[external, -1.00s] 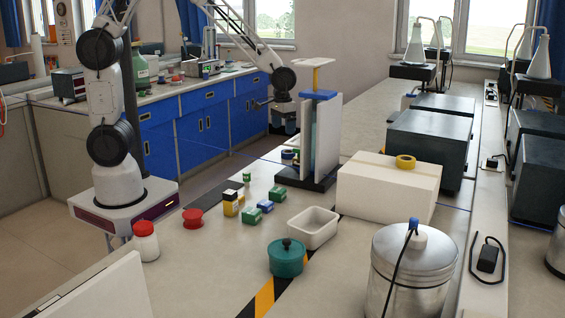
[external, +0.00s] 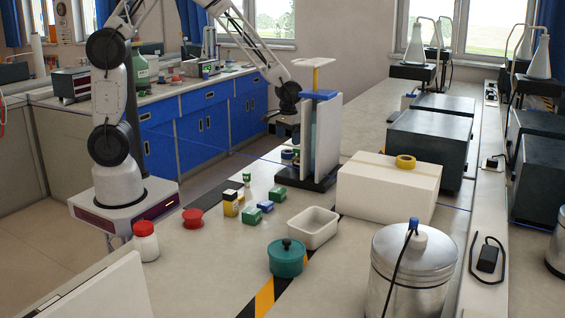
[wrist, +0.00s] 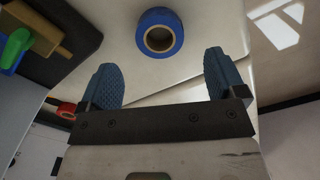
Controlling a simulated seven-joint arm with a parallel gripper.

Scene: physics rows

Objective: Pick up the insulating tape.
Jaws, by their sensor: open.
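A blue roll of tape (wrist: 159,32) with a tan core lies flat on a pale surface in the wrist view. It shows small in the external view (external: 287,155), beside the dark-based stand. A yellow tape roll (external: 405,162) lies on a white box. My gripper (wrist: 162,82) is open and empty. Its two blue ridged fingers stand on either side below the blue roll in the wrist picture, apart from it. In the external view my gripper is above the far left part of the bench, partly hidden behind the stand.
The tall stand (external: 322,140) with panels is close on the right of my gripper. The white box (external: 388,192), a white tray (external: 313,228), small green and yellow boxes, a teal pot (external: 286,258) and a metal canister (external: 412,275) stand nearer.

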